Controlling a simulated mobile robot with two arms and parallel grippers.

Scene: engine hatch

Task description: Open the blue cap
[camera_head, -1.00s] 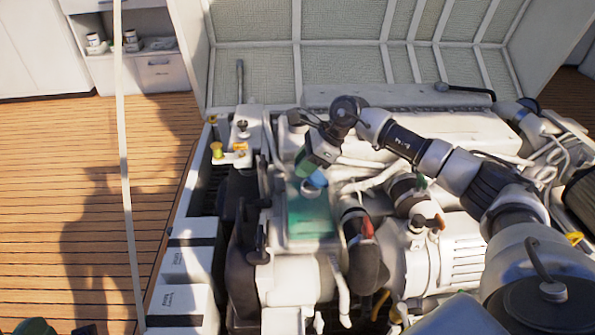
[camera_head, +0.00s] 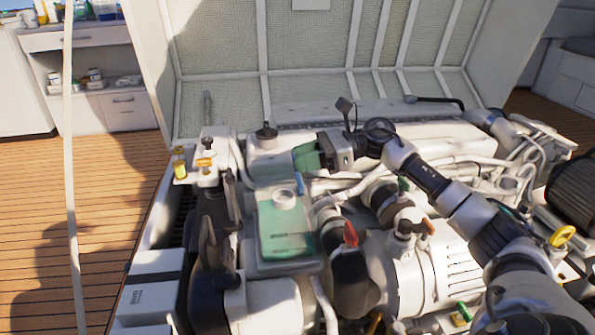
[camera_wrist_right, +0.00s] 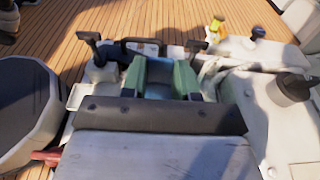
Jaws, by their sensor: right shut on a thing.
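A translucent green reservoir (camera_head: 287,238) sits on the engine in the head view. Its white round neck (camera_head: 284,199) is uncovered on top. The blue cap (camera_head: 300,185) shows as a narrow, edge-on strip, upright just behind and to the right of the neck. My right gripper (camera_head: 304,158) comes in from the right, its green fingers directly above the cap; it is shut on the cap, though their contact is not clearly seen. My left gripper is out of view.
A red-handled part (camera_head: 350,235) stands right of the reservoir, and a yellow knob (camera_head: 205,163) to its left. Hoses and pipes crowd the engine on the right. The raised hatch lid (camera_head: 310,60) closes off the back. Wooden floor lies open at left.

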